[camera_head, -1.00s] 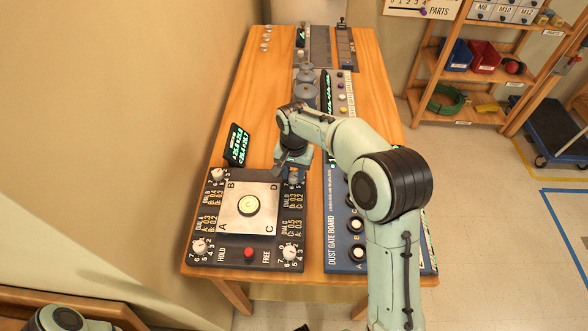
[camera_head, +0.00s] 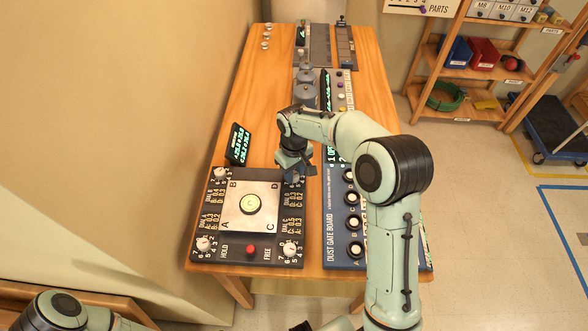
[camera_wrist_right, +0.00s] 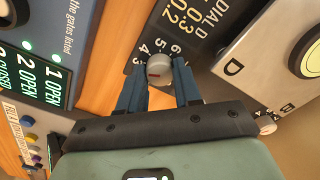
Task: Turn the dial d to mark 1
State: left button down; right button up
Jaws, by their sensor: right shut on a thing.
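Dial D is a small round grey-white knob (camera_wrist_right: 157,71) with a red mark, at the far right corner of the dial panel. Its scale shows 3, 4, 5 and 6 in the right wrist view; I cannot tell for certain which number the mark points to. My right gripper (camera_head: 294,180) is over that corner and mostly hides the dial in the head view. In the right wrist view its blue fingers (camera_wrist_right: 159,88) are shut on the knob, one on each side. The dark panel (camera_head: 223,254) carries a metal plate lettered A to D.
Three other white dials sit at the panel's corners, such as the near right one (camera_head: 290,249). A red button (camera_head: 251,249) lies between HOLD and FREE. A lit display (camera_head: 238,145) stands behind the panel. The Dust Gate Board (camera_head: 340,261) is close on the right.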

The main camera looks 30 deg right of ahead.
jog(key=n, duration=0.3)
jog(key=shift+r+n+p, duration=0.1)
jog(key=shift+n+p, duration=0.25)
jog(key=shift+n, duration=0.05)
jog(key=n, duration=0.3)
jog(key=shift+p, duration=0.4)
jog(key=n, duration=0.4)
jog(key=shift+p, duration=0.4)
pick_arm(q)
jog(key=w+r, duration=0.4)
jog(key=shift+r+t+p, duration=0.25)
jog(key=shift+t+p, duration=0.05)
jog(key=shift+p, duration=0.15)
pick_arm(e)
jog(key=shift+n, duration=2.1)
pick_arm(q)
jog(key=shift+w, duration=0.15)
pick_arm(e)
jog(key=o, duration=1)
jog(key=shift+o, duration=0.2)
